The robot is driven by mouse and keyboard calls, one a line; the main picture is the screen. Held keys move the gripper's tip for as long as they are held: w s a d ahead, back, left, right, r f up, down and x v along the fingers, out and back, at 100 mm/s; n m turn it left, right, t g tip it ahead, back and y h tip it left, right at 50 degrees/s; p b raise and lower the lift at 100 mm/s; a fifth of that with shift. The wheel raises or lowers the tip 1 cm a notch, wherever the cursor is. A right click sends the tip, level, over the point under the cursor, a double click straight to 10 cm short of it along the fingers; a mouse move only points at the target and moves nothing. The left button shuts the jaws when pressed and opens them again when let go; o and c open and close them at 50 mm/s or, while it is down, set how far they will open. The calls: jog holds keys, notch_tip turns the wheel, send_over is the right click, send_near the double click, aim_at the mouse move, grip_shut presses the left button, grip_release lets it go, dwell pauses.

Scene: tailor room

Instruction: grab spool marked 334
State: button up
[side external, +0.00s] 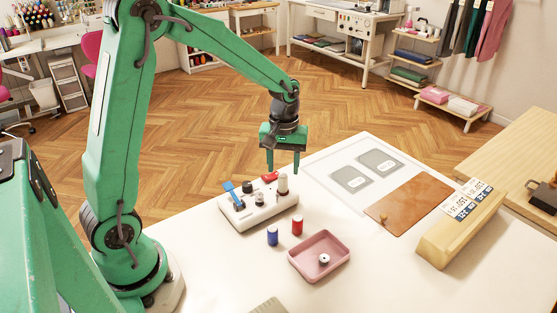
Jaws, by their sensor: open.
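A blue spool (272,236) and a red spool (297,227) stand side by side on the white table, in front of a white stand (246,222). A small dark-and-white round piece (324,259), perhaps a spool, sits inside the pink tray (302,268). A pale upright cylinder (283,185) is at the right end of the stand. I cannot read the number 334 on any of them. My gripper (283,167) points down with its fingers apart, above the right end of the stand near the pale cylinder.
A brown leather sheet (408,204) and a wooden block with number cards (445,243) lie right. The table's front right is clear.

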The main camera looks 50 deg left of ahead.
aim_at(283, 174)
jog(key=shift+f, duration=2.6)
grip_shut()
jog(key=shift+r, duration=0.1)
jog(key=shift+r, duration=0.7)
jog(key=r, duration=0.3)
jog(key=shift+s+d+r, duration=0.1)
jog(key=shift+s+d, duration=0.05)
jog(key=shift+d, duration=0.25)
jog(key=s+d+r, duration=0.4)
jog(key=d+r, duration=0.2)
jog(key=d, duration=0.3)
jog(key=shift+s+d+r, duration=0.15)
jog(key=shift+s+d, duration=0.1)
jog(key=shift+d, duration=0.15)
